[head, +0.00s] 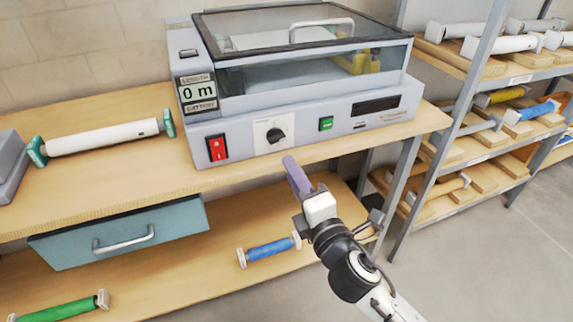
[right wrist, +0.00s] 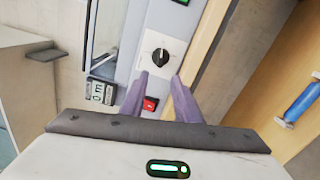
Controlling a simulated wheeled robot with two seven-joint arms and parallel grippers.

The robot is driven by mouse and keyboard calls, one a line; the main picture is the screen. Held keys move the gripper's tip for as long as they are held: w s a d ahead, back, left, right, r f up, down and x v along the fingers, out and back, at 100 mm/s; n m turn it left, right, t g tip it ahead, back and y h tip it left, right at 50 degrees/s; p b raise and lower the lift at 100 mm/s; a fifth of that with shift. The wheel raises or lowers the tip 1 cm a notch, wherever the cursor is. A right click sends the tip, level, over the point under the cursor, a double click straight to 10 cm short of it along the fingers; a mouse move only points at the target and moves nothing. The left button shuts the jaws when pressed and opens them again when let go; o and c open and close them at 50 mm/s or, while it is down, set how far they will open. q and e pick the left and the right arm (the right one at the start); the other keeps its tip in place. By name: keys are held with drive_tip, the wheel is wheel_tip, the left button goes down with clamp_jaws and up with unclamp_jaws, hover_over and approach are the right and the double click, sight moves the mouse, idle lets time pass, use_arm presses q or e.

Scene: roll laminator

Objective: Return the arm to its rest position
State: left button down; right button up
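My right arm reaches in from the lower right of the head view. Its gripper (head: 298,178) hangs in front of the laminator (head: 300,135), just off the bench's front edge and below the black knob. In the right wrist view the two purple fingers (right wrist: 160,85) stand apart with nothing between them. The knob (right wrist: 160,57) shows beyond the fingertips, with a gap. The knob (head: 275,135) also shows in the head view, on a white plate. The red switch (head: 216,147) and green button (head: 326,123) flank it. The display (head: 198,92) reads 0 m. My left gripper is out of view.
The wooden bench (head: 110,185) carries a white roll (head: 100,138) at left. A teal drawer (head: 120,235) hangs below. The lower shelf holds a blue roll (head: 270,249) and a green roll (head: 62,308). A metal rack (head: 480,75) with rolls stands at right. The floor at lower right is clear.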

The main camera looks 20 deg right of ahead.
drive_tip(key=s+f+m+g+y, duration=0.1)
drive_tip(key=s+f+m+g, duration=0.3)
drive_tip(key=s+f+m, duration=0.5)
drive_tip(key=s+a+f+m+g, duration=0.1)
drive_tip(key=s+f+m+g, duration=0.4)
drive_tip(key=s+f+m, duration=0.4)
drive_tip(key=s+f, duration=0.6)
drive_tip(key=f, duration=0.5)
drive_tip(key=shift+s+a+f+m+g+y, duration=0.15)
drive_tip(key=shift+s+f+m+g+y, duration=0.15)
drive_tip(key=shift+s+f+y, duration=0.1)
